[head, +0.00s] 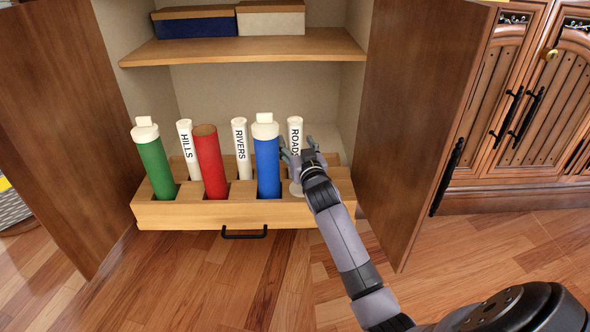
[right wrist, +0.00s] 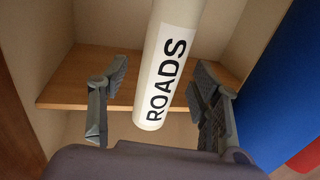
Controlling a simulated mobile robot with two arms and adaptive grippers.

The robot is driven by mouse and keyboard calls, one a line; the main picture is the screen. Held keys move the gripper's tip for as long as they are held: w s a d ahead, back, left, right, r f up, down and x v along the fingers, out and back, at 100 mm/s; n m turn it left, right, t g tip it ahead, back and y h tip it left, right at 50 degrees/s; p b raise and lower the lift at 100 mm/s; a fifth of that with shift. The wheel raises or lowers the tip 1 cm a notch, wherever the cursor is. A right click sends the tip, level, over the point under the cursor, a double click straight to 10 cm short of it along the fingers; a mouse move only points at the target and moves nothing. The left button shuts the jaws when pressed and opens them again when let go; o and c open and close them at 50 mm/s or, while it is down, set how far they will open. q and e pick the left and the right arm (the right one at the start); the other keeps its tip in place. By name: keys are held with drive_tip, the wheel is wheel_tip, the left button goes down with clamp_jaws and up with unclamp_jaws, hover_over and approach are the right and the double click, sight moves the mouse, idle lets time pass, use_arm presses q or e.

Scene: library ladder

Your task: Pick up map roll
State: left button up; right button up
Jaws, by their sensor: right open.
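Several map rolls and tubes stand in a wooden rack drawer. The white ROADS roll (head: 295,130) stands upright at the right end of the back row. My right gripper (head: 303,153) is open in front of it, its fingers around the roll's sides. In the right wrist view the ROADS roll (right wrist: 168,65) is between the two open fingers (right wrist: 158,105), with gaps on both sides. The white HILLS roll (head: 187,145) and RIVERS roll (head: 240,145) stand further left. My left gripper is not in view.
The wooden drawer (head: 200,215) holds a green tube (head: 154,162), a red tube (head: 210,160) and a blue tube (head: 267,160), the blue one close left of my gripper. An open cabinet door (head: 420,110) stands to the right. A shelf (head: 240,50) with boxes is above.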

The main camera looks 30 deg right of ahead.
drive_tip(key=shift+b+x, duration=0.35)
drive_tip(key=shift+x, duration=0.65)
drive_tip(key=c, duration=1.4)
drive_tip(key=shift+r, duration=0.15)
